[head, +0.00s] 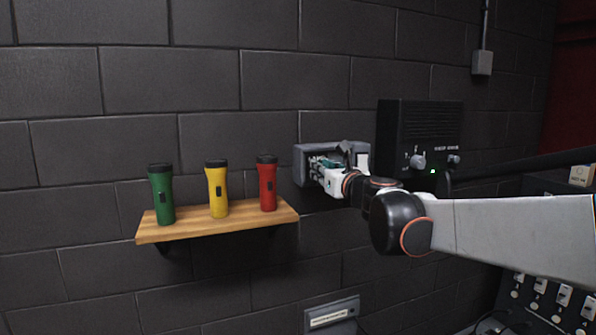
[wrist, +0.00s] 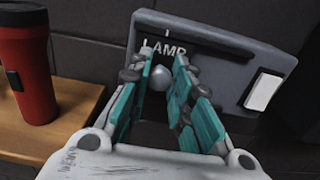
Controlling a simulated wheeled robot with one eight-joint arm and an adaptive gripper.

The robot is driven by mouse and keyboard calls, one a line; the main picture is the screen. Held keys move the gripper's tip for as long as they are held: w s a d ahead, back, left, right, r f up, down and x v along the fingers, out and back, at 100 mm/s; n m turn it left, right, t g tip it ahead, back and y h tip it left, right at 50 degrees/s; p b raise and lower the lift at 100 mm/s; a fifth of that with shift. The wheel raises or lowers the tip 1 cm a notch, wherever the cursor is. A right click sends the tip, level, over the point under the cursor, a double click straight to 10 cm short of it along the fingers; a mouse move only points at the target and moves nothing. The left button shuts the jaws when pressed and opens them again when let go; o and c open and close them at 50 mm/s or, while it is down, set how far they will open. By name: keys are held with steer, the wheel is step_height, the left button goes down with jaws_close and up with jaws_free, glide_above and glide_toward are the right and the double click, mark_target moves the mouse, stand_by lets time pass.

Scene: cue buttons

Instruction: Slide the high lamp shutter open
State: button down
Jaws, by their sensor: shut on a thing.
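The high lamp shutter unit (head: 301,163) is a grey box on the dark block wall, right of the shelf. In the wrist view its grey face (wrist: 225,60) looks tilted and carries a partly covered label ending in "AMP". A small round grey knob (wrist: 159,78) stands out from it. My gripper (head: 322,166) is at the front of the unit. Its teal-padded fingers (wrist: 160,72) are shut on the knob, one on each side. A white rocker switch (wrist: 263,92) sits on the right part of the face. My gripper hides much of the unit in the head view.
A wooden shelf (head: 215,225) holds green (head: 162,195), yellow (head: 217,190) and red (head: 267,185) flashlights; the red one is close left of my gripper. A black intercom box (head: 435,125) is on the right. A second grey panel (head: 332,314) is below.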

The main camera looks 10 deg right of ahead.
steer(key=w+d+b, duration=0.1)
steer(key=d, duration=0.5)
steer(key=shift+w, duration=0.15)
steer(key=c, duration=1.5)
jaws_free()
steer(key=shift+d, duration=0.1)
steer(key=shift+o, duration=0.4)
steer(key=shift+d, duration=0.15)
